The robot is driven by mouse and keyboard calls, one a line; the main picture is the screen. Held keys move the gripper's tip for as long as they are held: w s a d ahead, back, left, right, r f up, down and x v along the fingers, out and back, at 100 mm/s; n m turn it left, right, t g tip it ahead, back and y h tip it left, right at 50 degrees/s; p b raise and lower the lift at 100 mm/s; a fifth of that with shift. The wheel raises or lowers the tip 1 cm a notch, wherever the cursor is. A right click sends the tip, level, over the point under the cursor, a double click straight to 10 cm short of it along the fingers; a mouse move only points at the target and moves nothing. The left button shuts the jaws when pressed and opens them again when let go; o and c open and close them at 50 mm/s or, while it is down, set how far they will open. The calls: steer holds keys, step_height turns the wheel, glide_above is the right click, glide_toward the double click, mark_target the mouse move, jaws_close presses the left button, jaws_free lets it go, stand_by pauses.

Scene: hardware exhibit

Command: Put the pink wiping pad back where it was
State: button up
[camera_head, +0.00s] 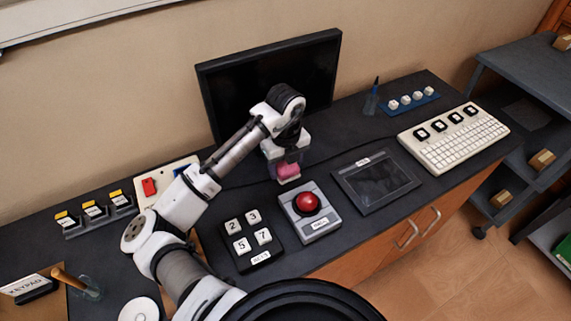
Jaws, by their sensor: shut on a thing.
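The pink wiping pad (288,170) is between the fingers of my gripper (287,176), which is shut on it. The gripper points down in front of the black monitor (318,75), behind the red button box. The pad looks close to the desk top; I cannot tell whether it touches it. Parts of the pad are hidden by the gripper fingers.
A red button box (310,212), a number key block (251,239) and a dark tablet (375,181) lie in front. A white keyboard panel (454,140) is at right. A blue strip with white knobs (409,101) stands behind. Bare desk shows around the gripper.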

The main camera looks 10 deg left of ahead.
mark_target(286, 164)
steer(key=o, duration=1)
steer(key=shift+c, duration=0.2)
steer(key=shift+r, duration=0.1)
step_height(286, 164, up, 12)
steer(key=b, duration=0.1)
